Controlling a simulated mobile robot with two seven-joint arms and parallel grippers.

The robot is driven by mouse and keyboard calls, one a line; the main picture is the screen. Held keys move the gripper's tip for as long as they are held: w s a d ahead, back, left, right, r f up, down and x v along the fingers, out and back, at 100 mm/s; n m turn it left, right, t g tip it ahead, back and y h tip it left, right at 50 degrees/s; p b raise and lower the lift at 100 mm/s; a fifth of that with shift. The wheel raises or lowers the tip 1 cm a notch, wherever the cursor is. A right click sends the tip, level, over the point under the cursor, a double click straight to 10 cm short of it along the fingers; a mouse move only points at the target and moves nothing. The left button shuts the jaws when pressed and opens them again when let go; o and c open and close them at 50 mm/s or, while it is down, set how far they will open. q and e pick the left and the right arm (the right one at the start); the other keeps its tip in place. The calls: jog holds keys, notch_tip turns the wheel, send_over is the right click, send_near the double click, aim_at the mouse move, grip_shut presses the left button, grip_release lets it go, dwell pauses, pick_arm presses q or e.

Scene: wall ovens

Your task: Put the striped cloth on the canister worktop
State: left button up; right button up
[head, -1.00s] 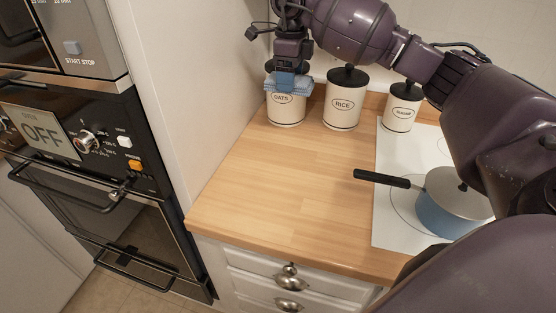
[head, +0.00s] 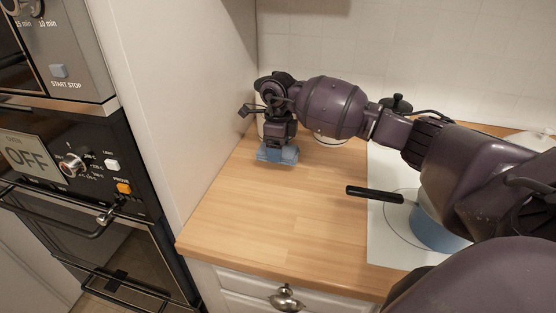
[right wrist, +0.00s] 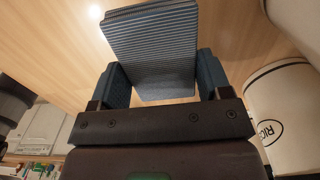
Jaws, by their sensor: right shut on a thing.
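The striped cloth (head: 288,155), folded and blue-grey, is between the fingers of my right gripper (head: 277,151) in the head view. It is low over the back left of the wooden canister worktop (head: 250,205); I cannot tell if it touches the wood. In the right wrist view the striped cloth (right wrist: 150,40) sits between both fingers of the right gripper (right wrist: 161,78), with the wood behind it. My left gripper is not in view.
The RICE canister (right wrist: 285,120) stands close beside the gripper. My arm mostly hides the canisters in the head view. A blue pot (head: 438,236) with a black handle (head: 374,194) is on the white hob (head: 385,240) at right. The worktop's front left is clear.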

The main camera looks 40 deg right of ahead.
aim_at(278, 169)
jog(key=shift+f, duration=2.4)
jog(key=o, duration=0.9)
jog(key=shift+r, duration=6.2)
jog(key=shift+s+a+f, duration=0.1)
